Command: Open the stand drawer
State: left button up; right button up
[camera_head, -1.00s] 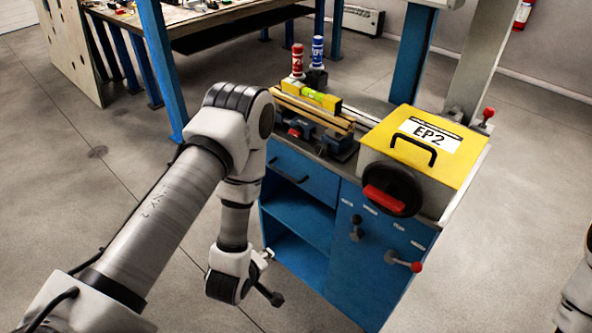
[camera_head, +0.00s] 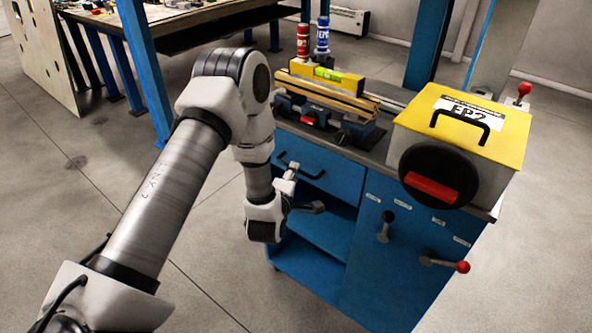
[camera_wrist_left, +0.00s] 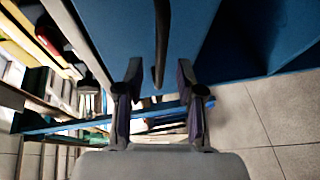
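The blue stand (camera_head: 380,270) has a drawer (camera_head: 335,178) at its upper left, its front looking flush with the stand. A black bar handle (camera_head: 300,168) runs across the drawer front. My left gripper (camera_head: 301,190) is at the drawer front, by the handle, with its fingers apart. In the left wrist view, the handle (camera_wrist_left: 160,40) shows as a dark bar between the two open fingers (camera_wrist_left: 158,72), with a gap on each side. I cannot tell how deep it sits between them. My right gripper is not in view.
On the stand are a yellow-topped EP2 box (camera_head: 500,120), a vise (camera_head: 325,121) with wooden strips and a yellow level (camera_head: 326,74), and red (camera_head: 303,42) and blue (camera_head: 322,38) bottles. A red-knobbed lever (camera_head: 445,263) sticks out at right. Floor in front is clear.

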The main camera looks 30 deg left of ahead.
pick_arm(q)
jog(key=x, duration=0.3)
jog(key=shift+w+a, duration=0.1)
jog(key=shift+w, duration=0.2)
grip_shut()
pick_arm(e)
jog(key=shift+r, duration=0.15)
pick_arm(q)
jog(key=shift+s+f, duration=0.1)
